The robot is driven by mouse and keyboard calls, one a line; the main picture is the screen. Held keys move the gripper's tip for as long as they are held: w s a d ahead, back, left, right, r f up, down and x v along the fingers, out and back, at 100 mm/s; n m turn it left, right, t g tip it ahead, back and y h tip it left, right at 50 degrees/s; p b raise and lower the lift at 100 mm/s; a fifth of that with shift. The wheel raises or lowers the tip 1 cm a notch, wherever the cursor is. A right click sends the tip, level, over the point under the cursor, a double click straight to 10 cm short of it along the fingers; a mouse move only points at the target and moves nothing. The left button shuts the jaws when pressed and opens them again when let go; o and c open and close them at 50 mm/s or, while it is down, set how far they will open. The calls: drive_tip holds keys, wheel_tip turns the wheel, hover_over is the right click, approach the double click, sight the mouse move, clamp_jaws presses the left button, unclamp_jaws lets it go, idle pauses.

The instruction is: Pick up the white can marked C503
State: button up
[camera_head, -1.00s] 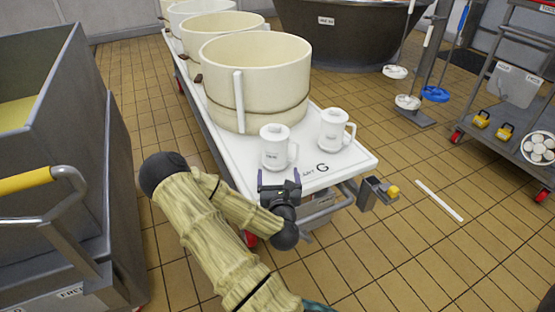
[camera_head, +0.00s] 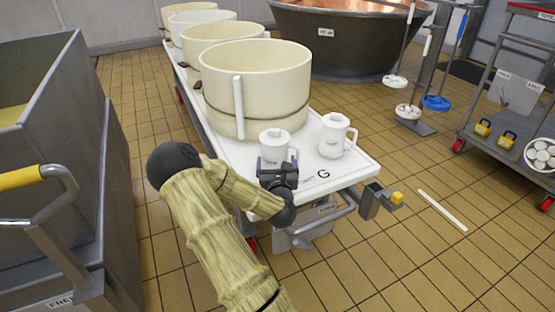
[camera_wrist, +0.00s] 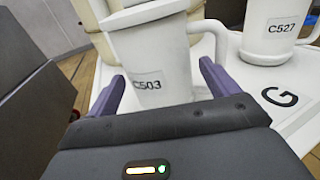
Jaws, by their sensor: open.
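The white can marked C503 (camera_wrist: 152,62) stands upright on the white cart top, with its label facing my wrist camera and its handle to the right. In the head view the can (camera_head: 274,146) is partly hidden behind my gripper (camera_head: 278,165). In the wrist view the purple fingers of my gripper (camera_wrist: 160,88) are apart, one at each side of the can's lower part. I cannot tell whether either finger touches it. A second white can, marked C527 (camera_wrist: 275,28), stands to the right; it also shows in the head view (camera_head: 334,136).
The white cart (camera_head: 345,172) bears a large cream tub (camera_head: 265,90) just behind the cans, with more tubs beyond. A grey bin (camera_head: 60,150) stands at left. A wheeled rack (camera_head: 510,145) is at right. Tiled floor is open to the cart's right.

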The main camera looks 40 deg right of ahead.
drive_tip(key=b+x, duration=0.2)
drive_tip(key=x, duration=0.3)
drive_tip(key=shift+w+r, duration=0.1)
drive_tip(key=shift+w, duration=0.05)
drive_tip(key=shift+a, duration=0.1)
drive_tip(key=c, duration=0.8)
